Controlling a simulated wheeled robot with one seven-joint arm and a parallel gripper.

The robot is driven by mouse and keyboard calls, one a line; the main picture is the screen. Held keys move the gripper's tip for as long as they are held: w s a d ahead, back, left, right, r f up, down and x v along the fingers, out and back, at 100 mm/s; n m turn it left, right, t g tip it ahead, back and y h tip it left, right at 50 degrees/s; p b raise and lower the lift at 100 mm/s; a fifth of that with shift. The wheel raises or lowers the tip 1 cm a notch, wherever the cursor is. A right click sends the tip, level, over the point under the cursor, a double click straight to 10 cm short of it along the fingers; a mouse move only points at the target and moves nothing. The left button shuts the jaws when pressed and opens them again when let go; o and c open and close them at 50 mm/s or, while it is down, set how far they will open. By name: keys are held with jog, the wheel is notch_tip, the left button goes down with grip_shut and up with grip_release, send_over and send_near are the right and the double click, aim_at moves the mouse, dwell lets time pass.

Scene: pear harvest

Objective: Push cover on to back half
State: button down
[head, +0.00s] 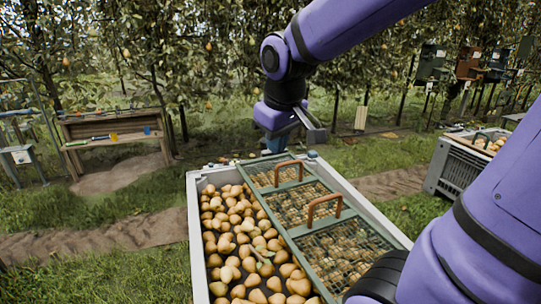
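A grey bin (197,240) holds many yellow-brown pears (240,235). A green-framed mesh cover (315,217) with two brown handles lies over the right part of the bin, running from its far end to its near end. Pears show through the mesh, and the left part of the bin is uncovered. My gripper (300,128) is above the far end of the bin, beyond the far handle (289,172), and looks apart from it. Its fingers are seen from behind and partly hidden, so their opening is unclear. My arm hides the near right corner of the bin.
A wooden bench (115,138) with small tools stands at the back left. Another grey crate (457,170) with pears stands at the right, partly behind my arm. Coloured boxes (468,64) stand at the back right. Fruit trees line the back. Grass left of the bin is clear.

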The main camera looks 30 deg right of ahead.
jog(key=s+a+r+m+t, duration=0.1)
jog(key=s+r, duration=0.3)
jog(key=s, duration=0.8)
jog(key=shift+a+m+t+y, duration=0.3)
jog(key=shift+a+m+t, duration=0.1)
jog(key=shift+a+t, duration=0.1)
